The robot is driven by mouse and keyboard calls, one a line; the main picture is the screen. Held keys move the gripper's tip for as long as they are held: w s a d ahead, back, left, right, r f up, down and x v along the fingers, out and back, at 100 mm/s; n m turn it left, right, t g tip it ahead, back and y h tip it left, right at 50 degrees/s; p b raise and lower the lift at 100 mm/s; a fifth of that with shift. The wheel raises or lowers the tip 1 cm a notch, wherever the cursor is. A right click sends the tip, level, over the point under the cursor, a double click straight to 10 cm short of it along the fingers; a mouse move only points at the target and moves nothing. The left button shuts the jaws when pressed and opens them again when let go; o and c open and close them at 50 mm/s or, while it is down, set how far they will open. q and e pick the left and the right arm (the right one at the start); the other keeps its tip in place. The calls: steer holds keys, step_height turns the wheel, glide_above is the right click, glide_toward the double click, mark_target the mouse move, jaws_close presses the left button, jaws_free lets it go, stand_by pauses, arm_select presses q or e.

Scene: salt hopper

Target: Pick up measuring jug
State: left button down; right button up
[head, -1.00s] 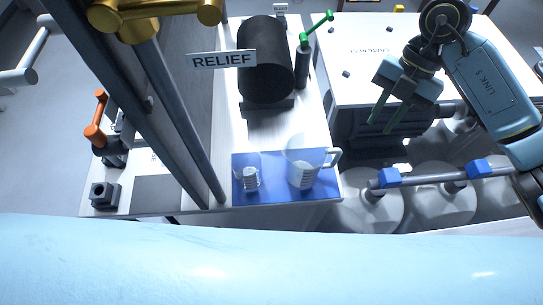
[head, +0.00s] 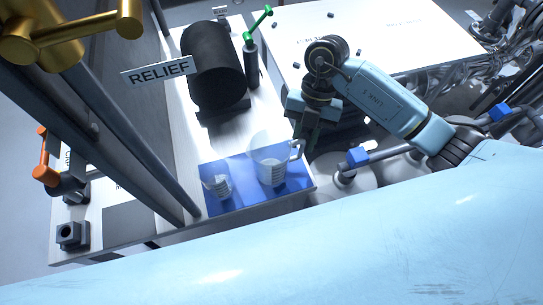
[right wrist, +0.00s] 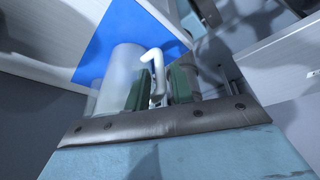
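The clear measuring jug (head: 268,172), with a pale side handle, stands on a blue mat (head: 238,200) on the bench. In the right wrist view the jug (right wrist: 124,72) stands left of the fingers. My right gripper (head: 308,138) is at the handle side of the jug in the head view. In the right wrist view its two green fingers (right wrist: 162,88) are apart, with the white handle between them. Whether either finger touches the handle is hard to tell. My left gripper is not in view.
A smaller clear beaker (head: 219,187) stands left of the jug on the mat. Behind are a black cylinder (head: 214,66), a green-handled valve (head: 251,55) and a RELIEF sign (head: 159,72). Grey posts rise at left. A blue-clamped rail (head: 358,156) lies right.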

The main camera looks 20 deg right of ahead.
steer(key=x, duration=0.2)
steer(key=shift+s+a+f, duration=0.1)
steer(key=shift+f, duration=0.15)
jaws_close()
